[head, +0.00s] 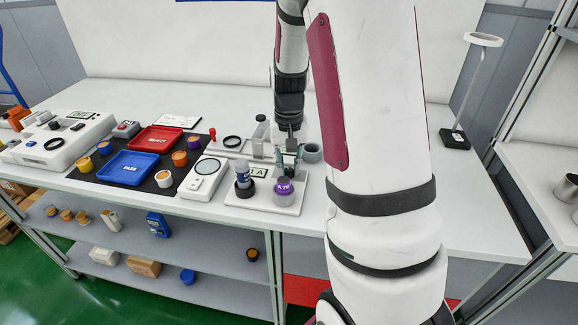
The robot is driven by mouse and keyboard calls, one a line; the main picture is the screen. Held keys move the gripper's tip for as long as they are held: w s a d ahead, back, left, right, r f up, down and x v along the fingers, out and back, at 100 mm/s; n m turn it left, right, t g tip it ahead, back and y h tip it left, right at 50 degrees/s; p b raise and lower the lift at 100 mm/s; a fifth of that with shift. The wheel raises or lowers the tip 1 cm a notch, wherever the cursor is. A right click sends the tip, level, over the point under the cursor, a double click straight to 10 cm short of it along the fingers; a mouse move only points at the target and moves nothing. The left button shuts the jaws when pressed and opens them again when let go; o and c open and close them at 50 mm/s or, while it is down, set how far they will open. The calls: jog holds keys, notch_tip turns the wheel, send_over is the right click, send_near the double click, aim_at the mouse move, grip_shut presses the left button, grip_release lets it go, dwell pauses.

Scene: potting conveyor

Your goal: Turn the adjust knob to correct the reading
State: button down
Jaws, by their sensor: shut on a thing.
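My gripper (289,160) points down at the back of a small white fixture (262,203) near the front edge of the bench. Its fingers are shut on a small part there, which I take to be the adjust knob; the fingers hide it. A small pale display (259,172) with dark characters stands just left of the fingers, too small to read surely. A purple-topped round piece (284,187) with white marks sits in front of the fingers. A blue-grey cylinder (243,173) stands upright in a dark ring at the fixture's left.
Left of the fixture are a white scale-like device (205,176), a blue tray (128,168), a red tray (158,139) and several small pots. A grey ring-shaped cup (311,153) stands close right of my gripper. A lamp (455,138) stands at right.

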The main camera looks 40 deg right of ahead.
aim_at(288, 170)
jog(key=c, duration=1.4)
grip_release()
notch_tip(288, 170, up, 12)
jog(key=s+a+r+n+t+p, duration=0.1)
jog(key=s+a+r+n+p, duration=0.1)
jog(key=s+a+r, duration=0.2)
jog(key=s+a+r+n+t+p, duration=0.1)
jog(key=s+a+r+n+p, duration=0.1)
jog(key=s+a+r, duration=0.3)
jog(key=s+a+r+n+t+p, duration=0.2)
jog(key=s+a+r+n+p, duration=0.1)
jog(key=s+a, duration=0.7)
jog(key=shift+s+a+r, duration=0.1)
jog(key=shift+s+r, duration=0.15)
jog(key=shift+s, duration=0.3)
jog(key=shift+s+a+r, duration=0.15)
jog(key=shift+s+r, duration=0.05)
jog(key=shift+s, duration=0.4)
jog(key=shift+s+a+r, duration=0.1)
jog(key=shift+s+r, duration=0.15)
jog(key=shift+s, duration=0.3)
